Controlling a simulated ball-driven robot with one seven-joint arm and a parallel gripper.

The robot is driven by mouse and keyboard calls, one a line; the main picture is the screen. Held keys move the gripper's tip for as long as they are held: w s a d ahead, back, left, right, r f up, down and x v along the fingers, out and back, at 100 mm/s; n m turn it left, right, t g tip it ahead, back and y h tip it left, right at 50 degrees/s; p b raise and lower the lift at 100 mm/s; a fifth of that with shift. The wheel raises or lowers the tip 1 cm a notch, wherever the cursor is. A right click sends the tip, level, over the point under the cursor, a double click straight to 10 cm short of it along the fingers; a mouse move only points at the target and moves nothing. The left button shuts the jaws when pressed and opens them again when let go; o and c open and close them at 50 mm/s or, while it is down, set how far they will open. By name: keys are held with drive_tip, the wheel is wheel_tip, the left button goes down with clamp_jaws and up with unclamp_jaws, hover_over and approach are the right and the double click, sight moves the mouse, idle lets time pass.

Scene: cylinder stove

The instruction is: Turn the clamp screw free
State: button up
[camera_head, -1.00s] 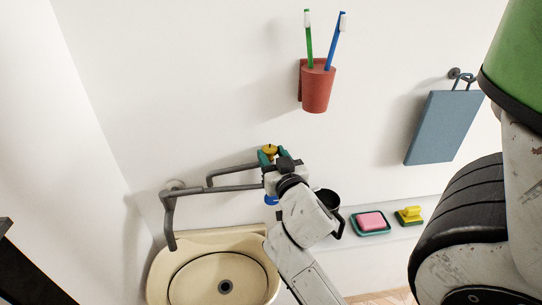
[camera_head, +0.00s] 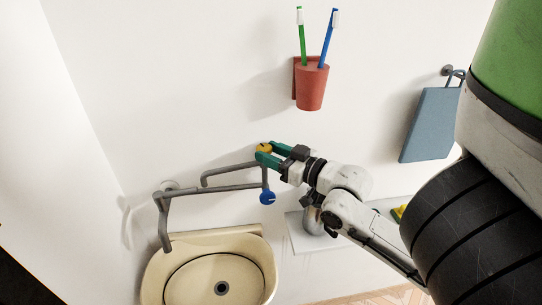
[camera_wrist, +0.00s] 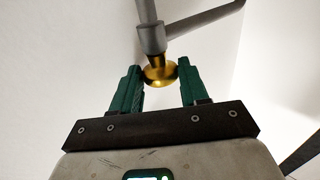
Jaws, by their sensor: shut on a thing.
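The clamp screw looks like a brass-yellow knob (camera_head: 264,147) at the end of a grey tube frame (camera_head: 212,190). In the wrist view the brass knob (camera_wrist: 160,75) sits on the tube, between my two green fingertips. My gripper (camera_head: 267,156) comes in from the right and is shut on the knob; in the wrist view the fingers (camera_wrist: 159,73) stand on either side of it. A blue knob (camera_head: 267,198) hangs on the frame just below, apart from my gripper. The screw's thread is not visible.
A cream basin (camera_head: 170,275) stands below the frame. A white shelf (camera_head: 300,235) is below my arm, with a yellow sponge (camera_head: 398,212) partly hidden. A red cup (camera_head: 312,88) with two toothbrushes and a blue board (camera_head: 428,125) hang on the wall above.

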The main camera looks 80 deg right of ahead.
drive_tip(key=shift+d+f+n+t+y+b, duration=0.15)
drive_tip(key=shift+n+t+y+b, duration=0.25)
drive_tip(key=shift+n+y, duration=0.6)
drive_tip(key=o, duration=1)
drive_tip(key=shift+s, duration=0.1)
drive_tip(key=shift+o, duration=0.3)
drive_tip(key=shift+r, duration=0.25)
drive_tip(key=shift+r+m+h+p, duration=0.15)
drive_tip(key=shift+m+h+p, duration=0.3)
drive_tip(key=shift+m+h, duration=0.3)
drive_tip(key=shift+m+g+h, duration=0.4)
drive_tip(key=shift+m+h, duration=0.05)
drive_tip(key=shift+h, duration=0.1)
